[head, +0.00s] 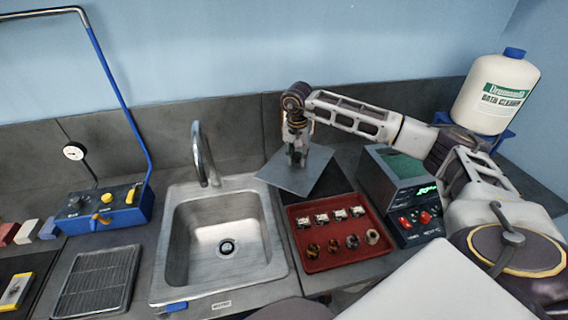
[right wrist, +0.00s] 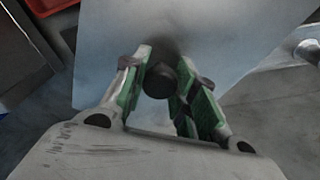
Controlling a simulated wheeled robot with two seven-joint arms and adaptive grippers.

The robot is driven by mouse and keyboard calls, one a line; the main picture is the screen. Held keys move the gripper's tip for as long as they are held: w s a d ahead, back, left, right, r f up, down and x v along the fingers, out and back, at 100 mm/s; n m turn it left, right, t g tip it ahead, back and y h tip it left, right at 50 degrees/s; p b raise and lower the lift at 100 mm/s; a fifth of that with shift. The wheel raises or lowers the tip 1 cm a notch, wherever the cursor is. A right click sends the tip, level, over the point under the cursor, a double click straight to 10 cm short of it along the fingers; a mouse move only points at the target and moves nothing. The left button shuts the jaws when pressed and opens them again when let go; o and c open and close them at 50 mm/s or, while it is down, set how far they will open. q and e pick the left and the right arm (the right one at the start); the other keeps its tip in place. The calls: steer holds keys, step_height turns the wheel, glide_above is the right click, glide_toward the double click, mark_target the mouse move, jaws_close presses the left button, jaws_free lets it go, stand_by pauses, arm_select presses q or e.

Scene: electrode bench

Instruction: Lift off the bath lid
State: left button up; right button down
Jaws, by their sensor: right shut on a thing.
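The bath lid (head: 311,177) is a flat grey plate behind the red tray, between the sink and the bath. My right gripper (head: 297,158) is over it, shut on its knob. In the right wrist view the black knob (right wrist: 160,79) sits between the green-padded fingers (right wrist: 166,88), with the pale lid (right wrist: 225,35) spreading beyond. The bath (head: 392,197) is a grey box with a green display and red knobs; its top (head: 400,163) shows green, with the lid clear of it to the left. I cannot tell whether the lid touches the bench. My left gripper is out of view.
A red tray (head: 347,262) holds several small parts in front of the lid. The steel sink (head: 178,245) is to its left. A white bottle (head: 490,105) stands back right. A blue box with a hose (head: 105,212) and a rack (head: 97,282) are on the left.

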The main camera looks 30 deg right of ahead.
mark_target(316, 156)
steer(key=shift+w+d+f+m, duration=0.1)
steer(key=shift+w+d+m, duration=0.1)
steer(key=shift+d+m, duration=0.4)
steer(key=d+f+m, duration=0.1)
steer(key=d+m, duration=0.1)
steer(key=d+f+m+b, duration=0.1)
steer(key=f+m, duration=0.1)
steer(key=d+f+m+b, duration=0.1)
steer(key=d+m, duration=0.1)
steer(key=m, duration=0.1)
steer(key=shift+s+d+f+g, duration=0.25)
steer(key=shift+s+d+g, duration=0.05)
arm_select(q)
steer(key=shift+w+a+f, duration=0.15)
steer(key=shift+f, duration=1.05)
arm_select(e)
steer(key=shift+s+d+f+m, duration=0.2)
steer(key=shift+d+f+m, duration=0.35)
steer(key=shift+m, duration=0.15)
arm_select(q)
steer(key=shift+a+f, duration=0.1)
arm_select(e)
steer(key=shift+f, duration=0.1)
